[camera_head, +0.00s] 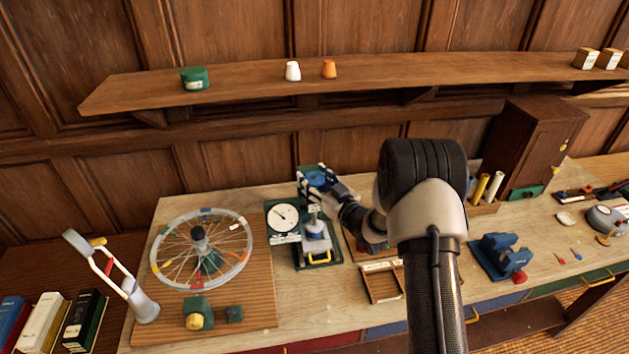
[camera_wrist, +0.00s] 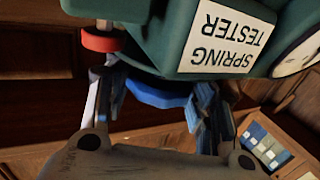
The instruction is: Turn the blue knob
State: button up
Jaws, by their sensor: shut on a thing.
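The blue knob (camera_head: 318,179) is at the top of a green spring tester (camera_head: 306,260). In the wrist view the blue knob (camera_wrist: 158,95) shows as a wide blue disc below the green body, beside the upside-down "SPRING TESTER" label (camera_wrist: 228,42). My gripper (camera_head: 321,184) is at the knob, shut on it. In the wrist view my gripper (camera_wrist: 158,100) has one finger at each side of the blue disc. The fingers partly hide the knob's edges.
A white dial (camera_head: 284,216) stands left of the tester's column. A spoked wheel (camera_head: 202,250) lies farther left. A wooden tray (camera_head: 384,281) and a blue vise (camera_head: 499,256) are to the right. A shelf (camera_head: 240,84) runs along the wall above.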

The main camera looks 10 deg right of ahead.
jog(key=o, duration=1.1)
jog(key=shift+s, duration=0.1)
jog(key=v, duration=1.2)
